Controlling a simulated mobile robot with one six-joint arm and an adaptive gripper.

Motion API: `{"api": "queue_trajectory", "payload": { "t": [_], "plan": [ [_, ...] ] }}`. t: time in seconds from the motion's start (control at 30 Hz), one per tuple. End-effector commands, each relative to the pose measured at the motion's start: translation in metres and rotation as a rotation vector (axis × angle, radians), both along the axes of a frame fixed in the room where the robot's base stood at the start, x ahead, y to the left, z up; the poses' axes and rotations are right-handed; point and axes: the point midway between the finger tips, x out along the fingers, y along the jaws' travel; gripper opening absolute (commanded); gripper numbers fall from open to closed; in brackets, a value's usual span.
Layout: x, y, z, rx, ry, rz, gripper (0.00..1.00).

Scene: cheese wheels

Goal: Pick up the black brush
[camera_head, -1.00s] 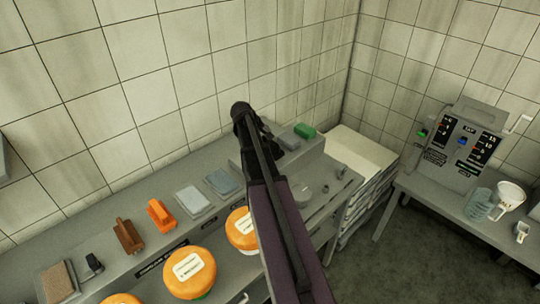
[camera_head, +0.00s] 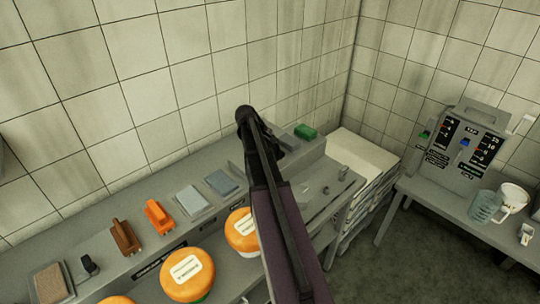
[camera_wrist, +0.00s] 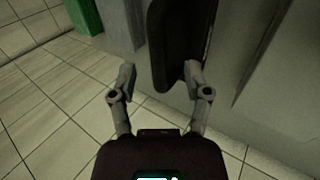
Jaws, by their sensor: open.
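A long dark object, which looks like the black brush (camera_wrist: 172,30), shows in the wrist view. Its lower end reaches between my fingertips, nearer the right one. My gripper (camera_wrist: 160,75) is open, with its two grey fingers spread apart; I cannot tell whether either touches the object. In the head view my gripper (camera_head: 250,125) is a dark shape over the back of the counter, left of a green block (camera_head: 305,131). My arm hides what lies under it there, so the brush is not clear in that view. The green block also shows in the wrist view (camera_wrist: 85,15).
The counter holds a brown brush (camera_head: 125,238), an orange brush (camera_head: 158,217), grey pads (camera_head: 192,202), a small black item (camera_head: 90,266) and a brown pad (camera_head: 50,284). Orange cheese wheels (camera_head: 187,274) stand in front. A tiled wall (camera_head: 160,100) runs close behind.

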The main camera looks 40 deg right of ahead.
Motion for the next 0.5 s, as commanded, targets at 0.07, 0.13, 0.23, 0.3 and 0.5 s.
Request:
{"api": "queue_trajectory", "payload": {
  "t": [0.07, 0.13, 0.23, 0.3, 0.5],
  "plan": [
    [0.002, -0.005, -0.011, 0.0, 0.0, 0.0, 0.62],
    [0.002, -0.009, -0.015, 0.0, 0.0, 0.0, 0.62],
    [0.002, -0.013, -0.02, 0.0, 0.001, -0.001, 0.62],
    [0.002, -0.014, -0.022, 0.0, 0.001, -0.001, 0.62],
    [0.002, -0.016, -0.023, 0.0, 0.001, -0.001, 0.62]
  ]
}}
